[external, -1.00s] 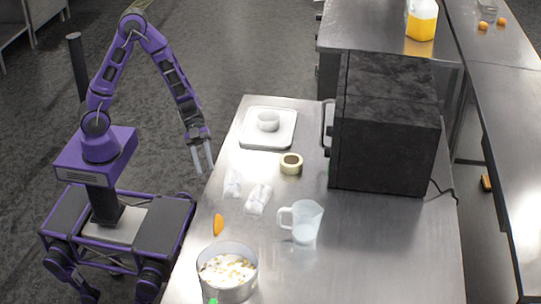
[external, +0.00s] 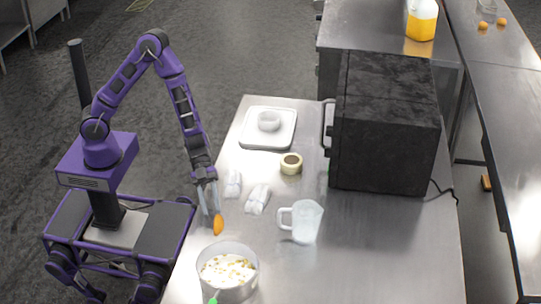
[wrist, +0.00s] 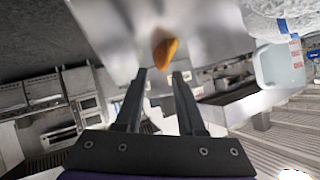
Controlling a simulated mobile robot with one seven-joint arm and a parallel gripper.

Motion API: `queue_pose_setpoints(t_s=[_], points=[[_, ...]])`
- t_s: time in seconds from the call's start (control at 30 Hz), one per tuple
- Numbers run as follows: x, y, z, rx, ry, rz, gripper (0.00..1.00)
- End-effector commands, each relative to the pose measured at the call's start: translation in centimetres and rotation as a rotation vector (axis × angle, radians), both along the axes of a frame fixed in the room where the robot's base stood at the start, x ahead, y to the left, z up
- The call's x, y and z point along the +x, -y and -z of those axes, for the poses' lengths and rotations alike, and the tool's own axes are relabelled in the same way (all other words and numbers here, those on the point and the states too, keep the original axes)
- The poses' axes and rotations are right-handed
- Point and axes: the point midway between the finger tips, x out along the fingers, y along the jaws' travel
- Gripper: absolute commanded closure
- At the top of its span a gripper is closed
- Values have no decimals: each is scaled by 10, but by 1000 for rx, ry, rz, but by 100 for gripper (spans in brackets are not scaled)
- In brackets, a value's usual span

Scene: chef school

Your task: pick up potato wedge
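The potato wedge (external: 218,226) is a small orange piece lying on the metal table near its left edge, just behind the pot. In the wrist view the potato wedge (wrist: 164,53) shows just beyond the fingertips, roughly centred between them. My gripper (external: 211,210) points down close to the wedge. In the wrist view my gripper (wrist: 160,76) has its two fingers apart with nothing between them. Whether a fingertip touches the wedge cannot be told.
A metal pot (external: 228,293) with pale contents stands in front of the wedge. A clear measuring jug (external: 304,224) stands to the right. White wrapped bundles (external: 257,199), a yellowish round item (external: 291,163), a tray (external: 254,143) and a dark microwave (external: 385,140) are farther back.

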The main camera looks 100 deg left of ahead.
Motion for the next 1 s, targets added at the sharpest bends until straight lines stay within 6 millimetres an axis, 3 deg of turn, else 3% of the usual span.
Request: queue_pose_setpoints(t_s=[0.2,0.5,0.7,1.0], points=[[12,25,14,-1,0,3,61],[14,28,15,0,1,-1,61],[14,27,15,0,1,-1,97],[14,27,15,0,1,-1,100]])
